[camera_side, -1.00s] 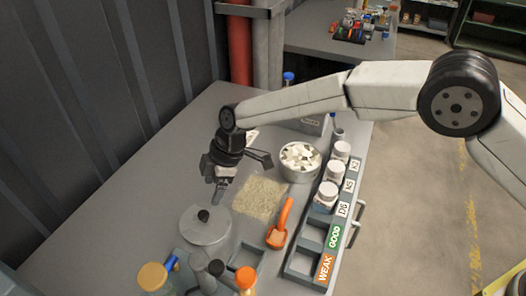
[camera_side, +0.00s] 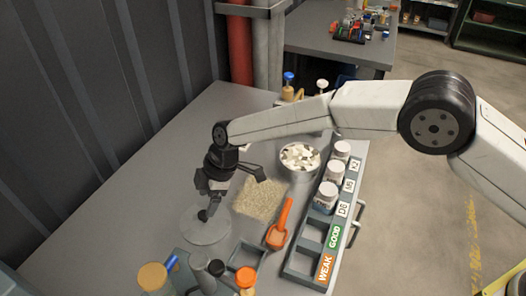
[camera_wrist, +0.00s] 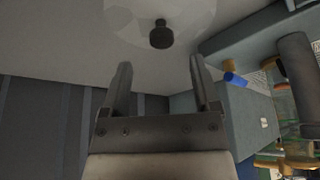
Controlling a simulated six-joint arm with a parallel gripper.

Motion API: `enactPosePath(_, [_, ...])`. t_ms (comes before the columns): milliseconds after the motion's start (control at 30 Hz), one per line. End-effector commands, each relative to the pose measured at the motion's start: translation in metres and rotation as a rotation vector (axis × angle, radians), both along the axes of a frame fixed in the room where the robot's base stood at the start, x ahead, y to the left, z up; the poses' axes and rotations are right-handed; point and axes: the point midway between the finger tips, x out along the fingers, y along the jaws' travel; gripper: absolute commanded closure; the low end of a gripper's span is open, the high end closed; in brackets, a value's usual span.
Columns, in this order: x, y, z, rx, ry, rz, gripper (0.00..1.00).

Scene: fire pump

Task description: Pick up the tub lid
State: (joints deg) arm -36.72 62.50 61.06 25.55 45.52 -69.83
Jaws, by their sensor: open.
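The tub lid (camera_side: 207,230) is a round, pale, see-through disc with a black knob, lying flat on the grey bench. In the wrist view the lid (camera_wrist: 185,18) is at the top, partly cut off, and its knob (camera_wrist: 161,36) lines up between my fingers but just beyond their tips. My gripper (camera_side: 206,204) is open and empty, pointing down over the lid close to the knob. Both fingers of my gripper (camera_wrist: 160,66) show spread apart. The side view does not show clearly whether a finger touches the knob. A round tub (camera_side: 300,170) of white chunks stands behind, to the right.
A patch of beige granules (camera_side: 260,199) and an orange scoop (camera_side: 279,230) lie right of the lid. A labelled rack (camera_side: 305,258) with white jars stands farther right. Several bottles, including an orange-capped one (camera_side: 246,278), crowd the front. The bench's left side is clear.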

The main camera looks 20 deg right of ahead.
Motion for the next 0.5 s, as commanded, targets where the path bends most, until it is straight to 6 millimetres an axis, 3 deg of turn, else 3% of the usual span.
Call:
enactPosePath(300, [-0.002, 0.012, -0.032, 0.000, 0.001, 0.000, 0.21])
enactPosePath(500, [-0.002, 0.016, -0.041, 0.000, 0.000, 0.000, 0.21])
